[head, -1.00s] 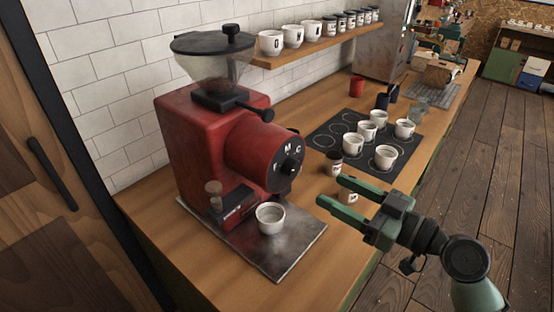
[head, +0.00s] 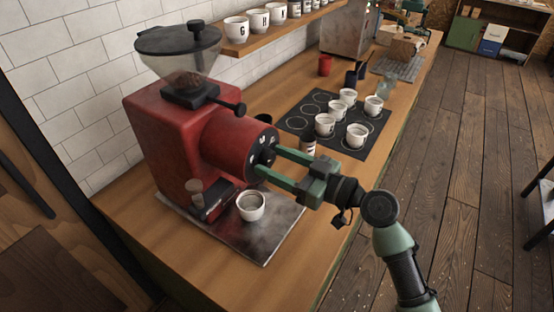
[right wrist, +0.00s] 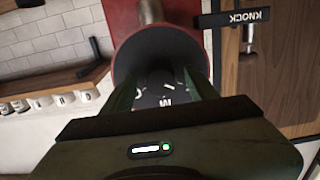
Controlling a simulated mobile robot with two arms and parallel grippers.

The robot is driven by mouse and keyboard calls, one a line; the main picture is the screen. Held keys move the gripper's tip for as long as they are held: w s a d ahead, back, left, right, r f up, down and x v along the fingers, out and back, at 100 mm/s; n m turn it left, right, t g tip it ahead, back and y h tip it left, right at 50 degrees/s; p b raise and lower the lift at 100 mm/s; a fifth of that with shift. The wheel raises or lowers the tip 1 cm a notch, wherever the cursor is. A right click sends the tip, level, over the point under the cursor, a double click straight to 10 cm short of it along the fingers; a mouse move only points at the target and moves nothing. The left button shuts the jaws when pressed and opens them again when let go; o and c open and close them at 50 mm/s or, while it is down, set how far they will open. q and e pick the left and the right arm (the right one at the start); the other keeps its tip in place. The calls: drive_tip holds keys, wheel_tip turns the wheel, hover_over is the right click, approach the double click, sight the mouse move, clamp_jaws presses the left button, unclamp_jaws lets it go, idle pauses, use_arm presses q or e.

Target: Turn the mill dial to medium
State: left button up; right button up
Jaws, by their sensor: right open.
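The red mill (head: 165,140) stands on a metal tray (head: 275,232) on the wooden counter, with a clear hopper of beans on top. Its black dial (head: 262,148) is on the front of the round red barrel and faces my right gripper (head: 267,161). That gripper is open, with its two green fingertips at the dial face, one on each side. In the right wrist view the dial (right wrist: 167,88) shows between the fingers, with an M and part of a C visible. Whether the fingers touch the knob, and where it points, I cannot tell. My left gripper is not in view.
A white cup (head: 250,207) stands on the tray below the barrel. Several white cups stand on a black mat (head: 296,122) behind my gripper, with a dark jar (head: 308,142) nearer. A shelf (head: 240,45) of cups hangs on the wall. The counter's front right is clear.

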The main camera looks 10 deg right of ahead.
clamp_jaws()
drive_tip(key=shift+m, duration=1.3)
drive_tip(key=m, duration=0.2)
drive_tip(key=shift+m, duration=0.3)
drive_tip(key=m+p, duration=0.1)
drive_tip(key=m, duration=0.5)
drive_tip(key=shift+s+r+m, duration=0.1)
drive_tip(key=shift+m, duration=0.2)
unclamp_jaws()
